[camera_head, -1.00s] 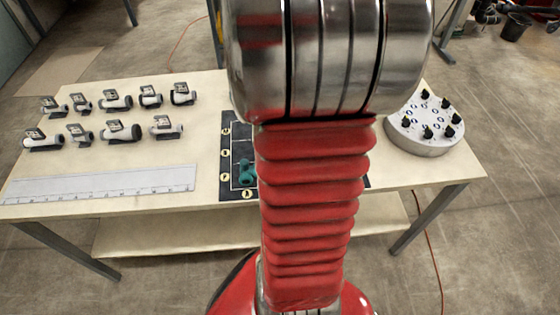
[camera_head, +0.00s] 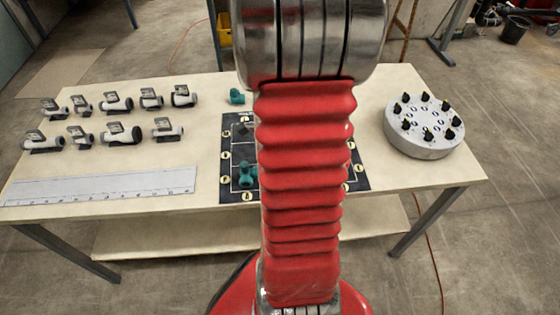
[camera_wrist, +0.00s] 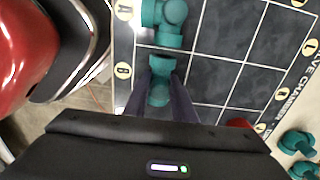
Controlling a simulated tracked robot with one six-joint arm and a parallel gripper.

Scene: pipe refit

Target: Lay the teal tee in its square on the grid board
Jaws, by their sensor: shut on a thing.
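My gripper (camera_wrist: 158,92) is shut on a teal fitting (camera_wrist: 159,66), apparently the tee. Its upper part sticks out past the fingertips in the wrist view. It is over a square beside the label B on the dark grid board (camera_wrist: 225,50); I cannot tell whether it touches the board. Another teal fitting (camera_wrist: 165,18) sits in the adjoining corner square beside the label A; it also shows in the head view (camera_head: 245,176). In the head view my arm covers my gripper, the held fitting and much of the board (camera_head: 229,190).
A teal fitting (camera_head: 237,96) lies on the table behind the board. Teal pieces (camera_wrist: 298,145) lie off the board in the wrist view. Several grey-white fittings (camera_head: 122,133) and a ruler (camera_head: 100,186) are at left. A round grey stand (camera_head: 425,140) with black knobs is at right.

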